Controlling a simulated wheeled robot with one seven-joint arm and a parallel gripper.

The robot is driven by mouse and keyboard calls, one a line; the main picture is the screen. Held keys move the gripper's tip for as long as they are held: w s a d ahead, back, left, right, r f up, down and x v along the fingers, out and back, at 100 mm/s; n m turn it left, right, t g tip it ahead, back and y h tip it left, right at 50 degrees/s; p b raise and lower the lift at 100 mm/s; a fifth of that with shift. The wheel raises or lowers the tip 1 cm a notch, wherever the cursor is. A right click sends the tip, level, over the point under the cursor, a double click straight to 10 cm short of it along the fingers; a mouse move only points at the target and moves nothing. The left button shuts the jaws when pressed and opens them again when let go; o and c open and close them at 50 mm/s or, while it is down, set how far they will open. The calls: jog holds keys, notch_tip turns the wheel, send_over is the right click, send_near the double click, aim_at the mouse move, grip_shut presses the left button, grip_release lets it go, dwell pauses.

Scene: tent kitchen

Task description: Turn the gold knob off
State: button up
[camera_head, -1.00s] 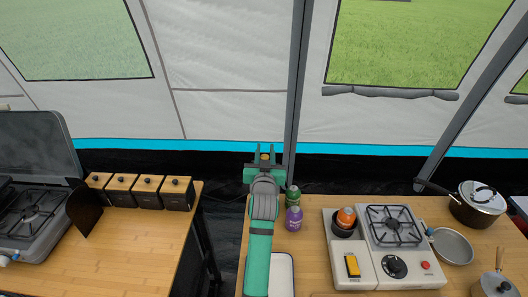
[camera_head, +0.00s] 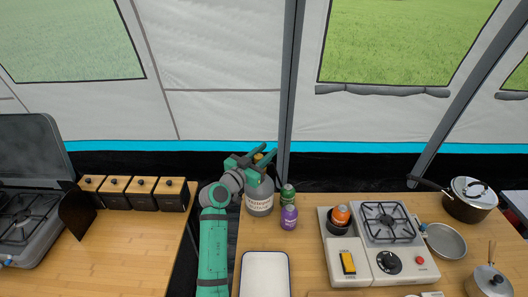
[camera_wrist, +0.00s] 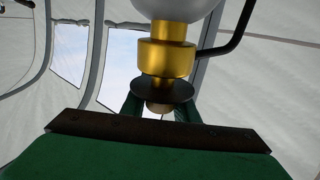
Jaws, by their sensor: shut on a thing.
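A grey gas bottle (camera_head: 259,199) with a printed label stands upright at the back left of the right-hand table. Its gold top (camera_head: 259,157) is between the fingers of my gripper (camera_head: 262,162), which reaches in from the left. In the wrist view the gold fitting (camera_wrist: 168,58) hangs below the pale bottle (camera_wrist: 178,8), with a dark disc (camera_wrist: 163,91) on it. A small tan-gold end (camera_wrist: 158,108) shows between the teal fingers of my gripper (camera_wrist: 160,112). The gripper is shut on this gold knob, which is partly hidden by the fingers and palm.
A dark hose (camera_wrist: 235,30) curves beside the gold fitting. A green can (camera_head: 287,193) and a purple bottle (camera_head: 289,217) stand close right of the gas bottle. A white tray (camera_head: 265,257) lies in front, and a stove (camera_head: 387,220) stands further right.

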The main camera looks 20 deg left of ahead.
jog(key=shift+s+d+m+g+h, duration=0.3)
jog(key=shift+d+m+g+h, duration=0.1)
jog(key=shift+m+g+h, duration=1.25)
jog(key=shift+s+d+m+g+h, duration=0.35)
jog(key=shift+m+g+h, duration=1)
jog(key=shift+h, duration=0.45)
jog(key=shift+s+d+m+g+h, duration=0.3)
jog(key=shift+d+m+g+h, duration=0.1)
jog(key=shift+m+g+h, duration=1.2)
jog(key=shift+f+h, duration=0.15)
jog(key=shift+h, duration=0.1)
jog(key=o, duration=1.1)
jog(key=shift+c, duration=0.2)
jog(key=shift+s+a, duration=0.1)
jog(key=shift+s+a, duration=0.15)
jog(key=shift+a, duration=0.2)
jog(key=v, duration=0.9)
